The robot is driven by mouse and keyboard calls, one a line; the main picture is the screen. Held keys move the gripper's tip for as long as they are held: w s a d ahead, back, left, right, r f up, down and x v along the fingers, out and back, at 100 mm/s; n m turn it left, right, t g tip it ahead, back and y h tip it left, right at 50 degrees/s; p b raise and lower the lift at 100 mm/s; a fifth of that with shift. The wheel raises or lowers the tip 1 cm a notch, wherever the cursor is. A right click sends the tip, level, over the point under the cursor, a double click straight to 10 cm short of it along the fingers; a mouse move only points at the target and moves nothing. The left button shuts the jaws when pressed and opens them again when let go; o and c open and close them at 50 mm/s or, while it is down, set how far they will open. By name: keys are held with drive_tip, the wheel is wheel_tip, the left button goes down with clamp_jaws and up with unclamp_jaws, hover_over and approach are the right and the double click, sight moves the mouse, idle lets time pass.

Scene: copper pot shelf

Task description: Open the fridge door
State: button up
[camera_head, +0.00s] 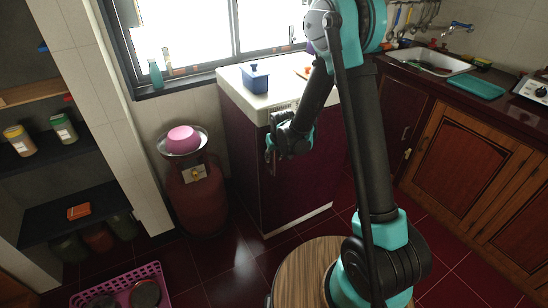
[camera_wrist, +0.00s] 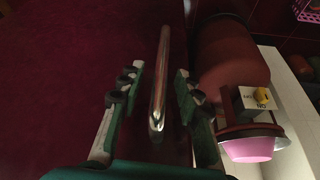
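The fridge (camera_head: 300,185) is a dark red cabinet with a white top below the window. Its door looks shut. In the wrist view its dark red door (camera_wrist: 65,75) fills the left side. A silver bar handle (camera_wrist: 161,75) stands out there between the two fingers. My gripper (camera_wrist: 157,88) is open, one finger on each side of the handle, with gaps visible on both sides. In the head view my gripper (camera_head: 272,148) is at the upper left edge of the fridge front, and it largely hides the handle.
A red gas cylinder (camera_head: 203,207) with a pink bowl (camera_head: 183,138) on top stands left of the fridge. A blue pot (camera_head: 255,77) sits on the fridge top. A pink crate (camera_head: 88,298) and a round wooden stool (camera_head: 290,272) are in front. Wooden cabinets (camera_head: 468,160) stand at right.

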drive_tip(key=shift+c, duration=0.3)
clamp_jaws()
idle(0.3)
